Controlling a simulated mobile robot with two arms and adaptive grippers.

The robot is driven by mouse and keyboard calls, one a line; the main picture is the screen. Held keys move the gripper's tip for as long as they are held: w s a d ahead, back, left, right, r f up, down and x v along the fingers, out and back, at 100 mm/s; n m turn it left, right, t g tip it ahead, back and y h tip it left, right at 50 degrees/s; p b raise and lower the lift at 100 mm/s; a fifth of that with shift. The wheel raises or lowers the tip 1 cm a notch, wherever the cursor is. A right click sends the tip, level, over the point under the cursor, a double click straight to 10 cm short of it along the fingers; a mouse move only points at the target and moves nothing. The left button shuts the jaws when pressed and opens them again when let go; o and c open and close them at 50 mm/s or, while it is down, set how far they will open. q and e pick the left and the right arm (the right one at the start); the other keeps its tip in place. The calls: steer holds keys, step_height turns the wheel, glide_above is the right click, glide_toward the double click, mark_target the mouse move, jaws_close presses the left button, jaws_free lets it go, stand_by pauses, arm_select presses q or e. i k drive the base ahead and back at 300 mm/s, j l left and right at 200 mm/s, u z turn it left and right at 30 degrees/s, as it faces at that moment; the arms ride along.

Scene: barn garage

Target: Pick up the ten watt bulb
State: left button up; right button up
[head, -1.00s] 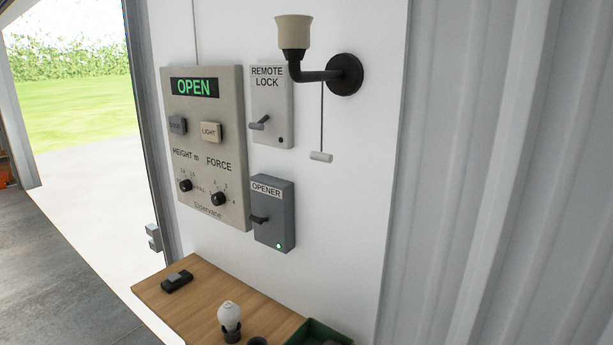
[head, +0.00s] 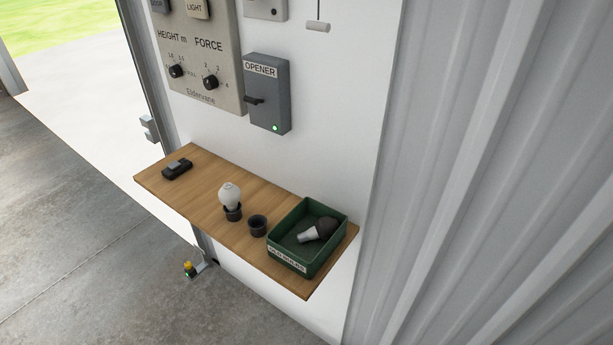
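A white bulb (head: 229,195) stands upright in a dark cup-like holder (head: 233,213) on the wooden shelf. A dark bulb (head: 318,231) with a pale base lies in the green box labelled "OLD BULBS" (head: 287,262). No wattage marking can be read on either bulb, so I cannot tell which is the ten watt one. Neither of my grippers is in the head view.
An empty dark cup (head: 257,225) stands between the white bulb and the green box. A small black device (head: 177,168) lies at the shelf's left end. The wooden shelf (head: 205,205) is bare around them. The opener switch box (head: 268,95) and control panel (head: 200,50) are on the wall above.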

mark_target(229, 194)
steer(key=k+j+z, duration=0.1)
steer(key=j+z, duration=0.25)
steer(key=k+j+z, duration=0.1)
steer(key=j+z, duration=0.25)
steer(key=j, duration=0.15)
steer(key=k+j+z, duration=0.2)
steer(key=j+z, duration=0.15)
